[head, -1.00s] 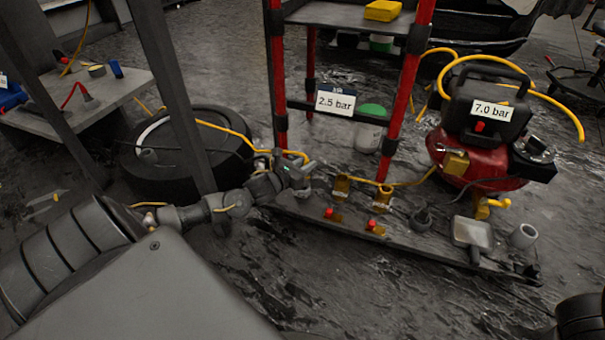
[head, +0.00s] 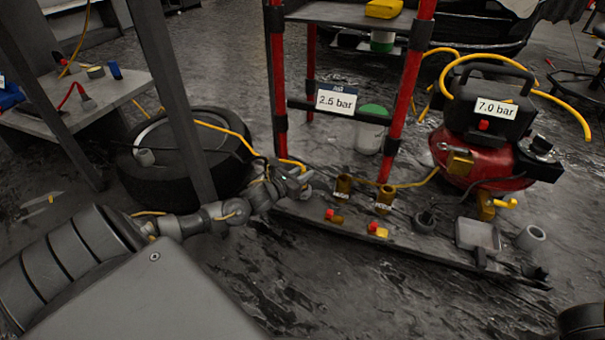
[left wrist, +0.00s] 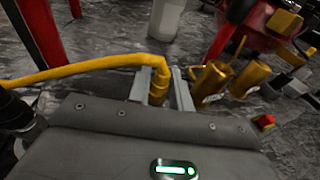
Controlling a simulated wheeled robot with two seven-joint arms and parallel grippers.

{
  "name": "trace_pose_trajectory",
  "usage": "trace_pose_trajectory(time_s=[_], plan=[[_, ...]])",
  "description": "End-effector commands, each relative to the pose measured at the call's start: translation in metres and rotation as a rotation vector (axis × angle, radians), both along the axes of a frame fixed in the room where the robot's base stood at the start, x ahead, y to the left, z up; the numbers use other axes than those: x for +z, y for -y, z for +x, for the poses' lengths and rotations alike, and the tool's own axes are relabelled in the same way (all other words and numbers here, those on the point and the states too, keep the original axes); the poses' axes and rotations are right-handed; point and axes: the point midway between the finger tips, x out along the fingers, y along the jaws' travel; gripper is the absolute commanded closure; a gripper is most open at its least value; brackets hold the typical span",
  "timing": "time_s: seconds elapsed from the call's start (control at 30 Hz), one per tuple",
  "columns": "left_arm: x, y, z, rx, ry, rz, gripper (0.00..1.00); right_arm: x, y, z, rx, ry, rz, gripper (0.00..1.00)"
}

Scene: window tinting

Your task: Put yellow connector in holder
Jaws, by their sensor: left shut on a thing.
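My left gripper (head: 302,181) is shut on the yellow connector (left wrist: 158,92), at the end of a yellow hose (left wrist: 95,66). In the left wrist view the connector sits between the two grey fingers, and the hose runs off to the left. In the head view the gripper is at the left end of a low dark board, left of two brass cup-like holders (head: 343,185) (head: 384,197). The holders also show in the left wrist view (left wrist: 211,82), to the right of the fingers and apart from the connector. My right gripper is not in view.
Red shelf posts (head: 404,105) rise behind the board (head: 330,220). A red compressor (head: 470,165) stands behind. A tyre (head: 150,185) lies to the left.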

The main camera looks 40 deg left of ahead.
Motion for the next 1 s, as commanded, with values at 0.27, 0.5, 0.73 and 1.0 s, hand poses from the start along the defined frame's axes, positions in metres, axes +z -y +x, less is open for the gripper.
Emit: trace_pose_trajectory(time_s=[0.27, 0.5, 0.73, 1.0], plan=[[0.000, 0.000, 0.000, 0.000, 0.000, 0.000, 0.58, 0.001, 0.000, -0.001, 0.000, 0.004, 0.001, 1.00], [0.005, 0.000, 0.000, -0.001, 0.000, 0.000, 0.58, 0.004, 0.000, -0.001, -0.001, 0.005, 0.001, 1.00], [0.013, -0.002, -0.037, -0.002, -0.006, 0.001, 0.58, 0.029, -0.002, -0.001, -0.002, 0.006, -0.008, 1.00], [0.021, -0.005, -0.092, -0.001, -0.005, 0.000, 0.58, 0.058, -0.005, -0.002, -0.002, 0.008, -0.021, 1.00]])
